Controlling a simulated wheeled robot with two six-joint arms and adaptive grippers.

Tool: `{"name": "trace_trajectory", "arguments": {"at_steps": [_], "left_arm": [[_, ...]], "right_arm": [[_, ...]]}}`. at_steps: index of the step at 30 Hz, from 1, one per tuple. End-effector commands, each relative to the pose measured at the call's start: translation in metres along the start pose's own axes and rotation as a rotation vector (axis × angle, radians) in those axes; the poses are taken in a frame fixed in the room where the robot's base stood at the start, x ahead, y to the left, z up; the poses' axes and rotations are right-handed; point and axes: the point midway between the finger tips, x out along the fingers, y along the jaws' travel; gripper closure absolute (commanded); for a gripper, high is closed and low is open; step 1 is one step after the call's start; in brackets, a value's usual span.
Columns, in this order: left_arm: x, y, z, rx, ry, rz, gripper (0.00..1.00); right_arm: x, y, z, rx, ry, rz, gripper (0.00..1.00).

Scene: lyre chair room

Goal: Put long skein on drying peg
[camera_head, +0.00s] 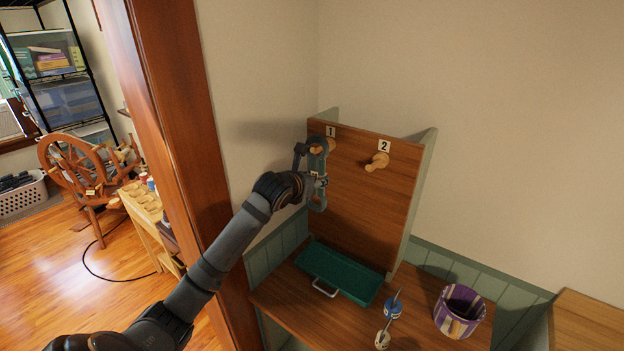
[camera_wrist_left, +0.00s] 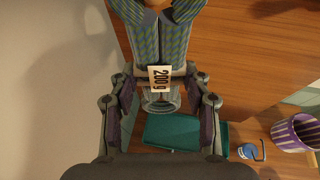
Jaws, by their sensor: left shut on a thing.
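The skein (camera_head: 318,201) is a long blue-green loop with a band, and it hangs upright in front of the peg board. In the left wrist view the skein (camera_wrist_left: 145,42) carries a white tag reading 200 g. My left gripper (camera_head: 311,180) is shut on the skein near its banded middle; its fingers also show in the wrist view (camera_wrist_left: 160,88). Drying peg 1 (camera_head: 331,145) is wooden and sits at the skein's upper end. The peg tip shows between the upper strands, but I cannot tell whether the loop bears on it. Peg 2 (camera_head: 377,162) is bare. My right gripper is out of view.
The upright wooden board (camera_head: 373,205) stands on a wooden bench (camera_head: 278,294). A green tray (camera_head: 340,273) with a white handle lies below the pegs. Two small tagged objects (camera_head: 393,307) (camera_head: 382,340) and a purple striped bucket (camera_head: 460,312) stand right. A door frame (camera_head: 180,130) rises left.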

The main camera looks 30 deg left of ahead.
Motion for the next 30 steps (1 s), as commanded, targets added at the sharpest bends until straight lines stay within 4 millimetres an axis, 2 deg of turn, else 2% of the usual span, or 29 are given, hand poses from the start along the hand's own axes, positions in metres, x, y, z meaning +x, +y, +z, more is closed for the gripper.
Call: {"name": "trace_trajectory", "arguments": {"at_steps": [6,16,24,30], "left_arm": [[0.010,-0.002,0.001,0.000,0.000,-0.001,0.83],[0.012,-0.003,0.001,0.000,0.000,-0.001,0.83],[0.025,-0.005,0.003,-0.001,0.000,-0.001,0.83],[0.027,-0.006,0.002,0.001,0.000,-0.001,0.83]], "right_arm": [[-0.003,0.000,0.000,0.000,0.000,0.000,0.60],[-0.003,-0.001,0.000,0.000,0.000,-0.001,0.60],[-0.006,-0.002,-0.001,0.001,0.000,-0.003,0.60],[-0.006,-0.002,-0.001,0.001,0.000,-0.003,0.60]]}}
